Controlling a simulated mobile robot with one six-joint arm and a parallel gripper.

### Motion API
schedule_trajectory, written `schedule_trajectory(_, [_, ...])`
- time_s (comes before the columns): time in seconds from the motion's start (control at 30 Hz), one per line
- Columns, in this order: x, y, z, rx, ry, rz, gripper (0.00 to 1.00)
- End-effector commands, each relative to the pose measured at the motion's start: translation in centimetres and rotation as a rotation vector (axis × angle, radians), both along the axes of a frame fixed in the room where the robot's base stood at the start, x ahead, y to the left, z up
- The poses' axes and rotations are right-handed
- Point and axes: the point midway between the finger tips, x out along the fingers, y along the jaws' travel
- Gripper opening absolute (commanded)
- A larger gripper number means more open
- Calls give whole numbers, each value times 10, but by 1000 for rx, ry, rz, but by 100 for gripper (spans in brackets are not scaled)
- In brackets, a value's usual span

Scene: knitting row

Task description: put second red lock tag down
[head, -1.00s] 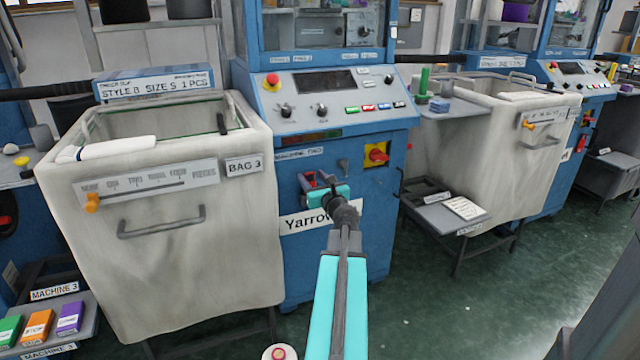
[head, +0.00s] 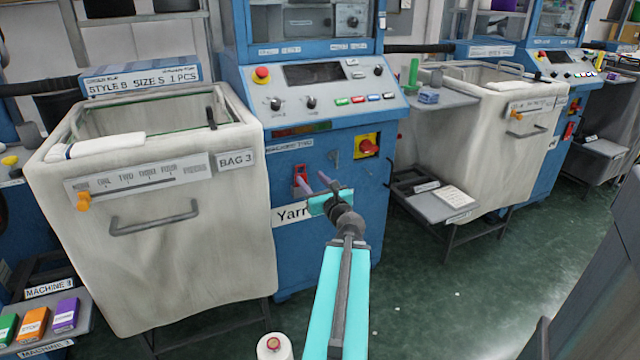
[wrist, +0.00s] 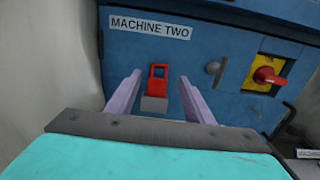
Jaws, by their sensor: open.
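The red lock tag (wrist: 158,72) is on the blue front of machine two, upright, with a grey block (wrist: 154,104) at its lower end. It also shows as a small red shape in the head view (head: 301,178). In the wrist view my gripper (wrist: 161,77) is open, its two pale purple fingers on either side of the tag with clear gaps. In the head view my gripper (head: 312,186) is in front of the machine panel, close to the tag. I cannot tell whether the grey block is part of the tag or a holder.
A yellow plate with a red rotary switch (wrist: 265,75) and a grey knob (wrist: 216,70) are right of the tag. A large bin marked BAG 3 (head: 160,225) stands close on the left. A low shelf (head: 440,198) is at right. The green floor (head: 430,300) at front right is open.

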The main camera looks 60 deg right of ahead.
Motion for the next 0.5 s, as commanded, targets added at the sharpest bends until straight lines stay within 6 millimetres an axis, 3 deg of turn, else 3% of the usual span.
schedule_trajectory(0.5, [-13, 2, 3, 0, -2, 13, 47])
